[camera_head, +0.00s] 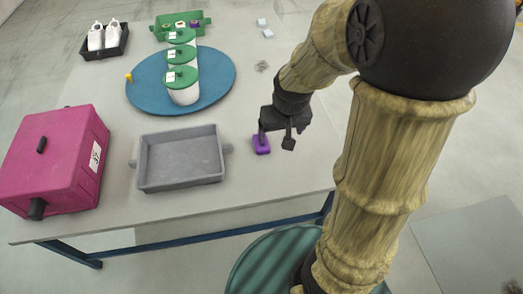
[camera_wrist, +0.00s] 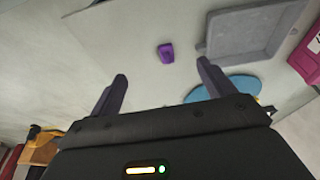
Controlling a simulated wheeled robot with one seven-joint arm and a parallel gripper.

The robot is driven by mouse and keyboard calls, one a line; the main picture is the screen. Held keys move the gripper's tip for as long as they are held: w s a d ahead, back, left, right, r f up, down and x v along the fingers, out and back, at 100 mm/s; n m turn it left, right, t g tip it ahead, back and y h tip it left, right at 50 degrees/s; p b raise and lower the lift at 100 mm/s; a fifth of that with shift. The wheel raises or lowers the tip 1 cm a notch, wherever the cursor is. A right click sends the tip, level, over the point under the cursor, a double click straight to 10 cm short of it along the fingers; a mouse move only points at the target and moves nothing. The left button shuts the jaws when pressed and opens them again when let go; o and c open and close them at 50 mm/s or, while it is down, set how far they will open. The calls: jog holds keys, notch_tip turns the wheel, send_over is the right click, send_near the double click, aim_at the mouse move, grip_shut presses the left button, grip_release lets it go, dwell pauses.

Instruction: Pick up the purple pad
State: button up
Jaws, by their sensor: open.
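The purple pad (camera_head: 261,145) lies on the table, just right of the grey tray, in the head view. In the wrist view the purple pad (camera_wrist: 166,53) sits beyond the fingertips, roughly between them sideways. My gripper (camera_head: 276,140) is above the table close to the pad, and one finger partly overlaps the pad in the head view. In the wrist view my gripper (camera_wrist: 162,70) has its two fingers spread wide with nothing between them. I cannot tell the exact height of the fingers above the pad.
The grey tray (camera_head: 145,165) is empty, left of the pad. A magenta box (camera_head: 45,165) stands at the left edge. A blue round board (camera_head: 215,85) bears white pots with green lids. A green crate (camera_head: 160,35) and a dark shoe tray (camera_head: 95,55) stand farther back.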

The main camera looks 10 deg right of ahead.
jog(key=w+f+t+b, duration=0.1)
jog(key=w+f+b, duration=1.8)
jog(key=w+f, duration=0.1)
jog(key=shift+a+f, duration=0.1)
jog(key=shift+f, duration=0.05)
jog(key=b, duration=0.3)
send_over(262, 148)
jog(key=w, duration=0.2)
notch_tip(262, 148, down, 11)
jog(key=shift+r, duration=0.15)
jog(key=shift+f, duration=0.25)
jog(key=shift+w, duration=0.1)
jog(key=shift+d, duration=0.2)
